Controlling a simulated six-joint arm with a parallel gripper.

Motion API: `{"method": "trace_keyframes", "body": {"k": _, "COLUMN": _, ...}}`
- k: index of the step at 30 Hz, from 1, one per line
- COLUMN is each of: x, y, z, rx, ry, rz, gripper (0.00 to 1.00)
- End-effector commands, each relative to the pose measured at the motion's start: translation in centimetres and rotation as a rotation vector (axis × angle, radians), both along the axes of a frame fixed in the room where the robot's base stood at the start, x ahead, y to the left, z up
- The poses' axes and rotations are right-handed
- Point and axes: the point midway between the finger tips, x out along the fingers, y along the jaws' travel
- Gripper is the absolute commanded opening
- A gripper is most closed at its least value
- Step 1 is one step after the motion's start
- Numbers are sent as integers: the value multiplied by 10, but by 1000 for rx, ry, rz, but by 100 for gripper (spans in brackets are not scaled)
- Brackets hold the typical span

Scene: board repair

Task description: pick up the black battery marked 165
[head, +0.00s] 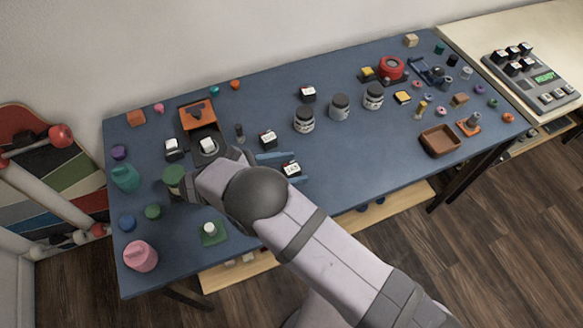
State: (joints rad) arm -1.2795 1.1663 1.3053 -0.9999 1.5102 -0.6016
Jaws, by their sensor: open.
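Black blocks with white printed tops stand on the blue table; the print is too small to read, so I cannot tell which is marked 165. One black block (291,169) shows between the two blue fingers of my gripper (287,167). The fingers are apart, one on its far side and one on its near side; I cannot tell whether they touch it or how high they are. Another black block (268,139) stands just behind the far finger. A third (307,94) stands farther back.
Several grey jars (339,106) stand behind and right of my gripper. A brown tray (440,141) lies to the right. A charger (530,77) holding several black blocks sits on the side table. Bare table lies right of my gripper.

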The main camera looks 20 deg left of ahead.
Motion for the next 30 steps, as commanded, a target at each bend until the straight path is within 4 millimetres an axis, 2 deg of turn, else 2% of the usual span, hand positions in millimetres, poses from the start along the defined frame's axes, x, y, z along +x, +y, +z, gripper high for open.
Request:
{"method": "trace_keyframes", "body": {"k": 6, "x": 1, "y": 0, "z": -1, "rx": 0, "ry": 0, "rz": 1, "gripper": 55}}
{"method": "trace_keyframes", "body": {"k": 7, "x": 1, "y": 0, "z": -1, "rx": 0, "ry": 0, "rz": 1, "gripper": 52}}
{"method": "trace_keyframes", "body": {"k": 12, "x": 0, "y": 0, "z": -1, "rx": 0, "ry": 0, "rz": 1, "gripper": 12}}
{"method": "trace_keyframes", "body": {"k": 13, "x": 0, "y": 0, "z": -1, "rx": 0, "ry": 0, "rz": 1, "gripper": 8}}
{"method": "trace_keyframes", "body": {"k": 23, "x": 1, "y": 0, "z": 3, "rx": 1, "ry": -1, "rz": 1, "gripper": 8}}
{"method": "trace_keyframes", "body": {"k": 30, "x": 0, "y": 0, "z": 27, "rx": 4, "ry": -2, "rz": -1, "gripper": 8}}
